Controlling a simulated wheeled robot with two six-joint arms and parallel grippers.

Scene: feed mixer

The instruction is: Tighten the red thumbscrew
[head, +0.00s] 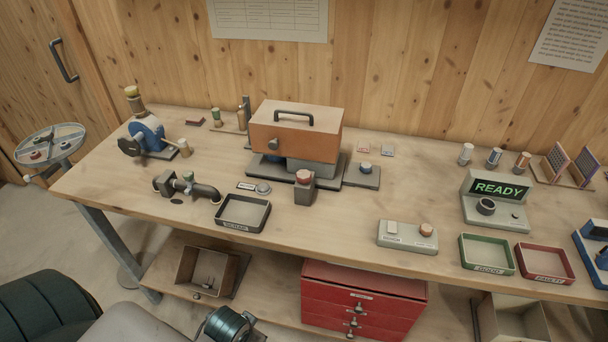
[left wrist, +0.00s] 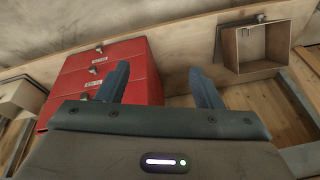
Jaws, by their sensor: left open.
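My right gripper is not in view.
A black-rimmed tray (head: 243,213) and a grey box with buttons (head: 407,236) stand near the bench's front edge. Green (head: 487,254) and red (head: 545,262) trays are at right. The red drawer cabinet (head: 362,298) is below the bench. The bench between the black tray and button box is mostly clear.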

